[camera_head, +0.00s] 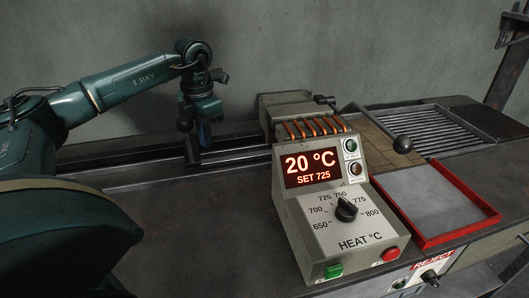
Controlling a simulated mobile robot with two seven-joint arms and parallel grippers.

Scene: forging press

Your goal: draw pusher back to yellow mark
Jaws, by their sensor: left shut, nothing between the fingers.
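My left gripper (204,132) points down over the dark rail (125,172) at the back of the bench, left of the heater. Its fingers are shut and empty. A dark upright post (192,150) stands on the rail right by the fingers and looks like the pusher. I cannot tell whether the fingers touch it. I cannot make out a yellow mark on the rail. My right gripper is not in view.
A heater control box (340,215) reads 20 °C, set 725, in front of copper coils (315,128). The bench front left of the box is clear.

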